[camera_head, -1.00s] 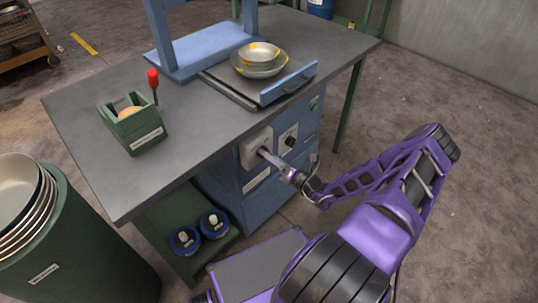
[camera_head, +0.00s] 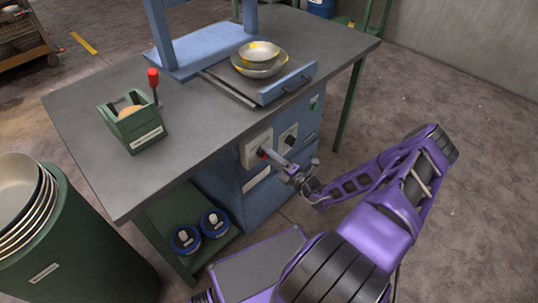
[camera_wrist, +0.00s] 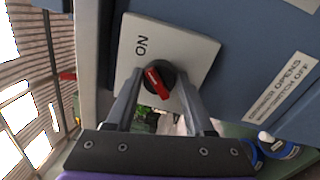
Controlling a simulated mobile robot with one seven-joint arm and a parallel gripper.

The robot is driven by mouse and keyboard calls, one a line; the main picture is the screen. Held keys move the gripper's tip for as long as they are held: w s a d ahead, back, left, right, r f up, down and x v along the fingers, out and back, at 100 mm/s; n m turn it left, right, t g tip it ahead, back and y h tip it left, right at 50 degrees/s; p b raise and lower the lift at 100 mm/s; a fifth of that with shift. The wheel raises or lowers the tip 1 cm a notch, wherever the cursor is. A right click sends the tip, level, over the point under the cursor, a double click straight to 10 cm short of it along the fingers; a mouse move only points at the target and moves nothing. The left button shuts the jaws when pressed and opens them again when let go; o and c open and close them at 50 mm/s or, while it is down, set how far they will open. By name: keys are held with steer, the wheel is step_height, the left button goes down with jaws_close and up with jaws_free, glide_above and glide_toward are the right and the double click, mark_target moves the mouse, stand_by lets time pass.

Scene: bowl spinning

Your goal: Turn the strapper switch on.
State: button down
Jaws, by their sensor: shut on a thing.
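The switch has a red pointer knob (camera_wrist: 157,84) in a black ring on a pale plate (camera_wrist: 193,50) marked ON. In the head view the plate (camera_head: 251,152) sits on the front of the blue cabinet under the bench, with the red knob (camera_head: 264,153) at my fingertips. My gripper (camera_wrist: 160,82) has one finger on each side of the knob and is shut on it. The red pointer lies slanted between the fingers, its upper end leaning toward the ON side. In the head view my gripper (camera_head: 270,157) partly hides the knob and the plate's lower right.
Floor to the right is clear.

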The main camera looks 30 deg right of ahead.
stand_by(0.3)
steer(key=shift+c, duration=1.4)
jaws_free()
steer(key=shift+s, duration=0.15)
steer(key=v, duration=1.7)
steer(key=shift+p, duration=0.3)
steer(key=shift+s+f, duration=0.1)
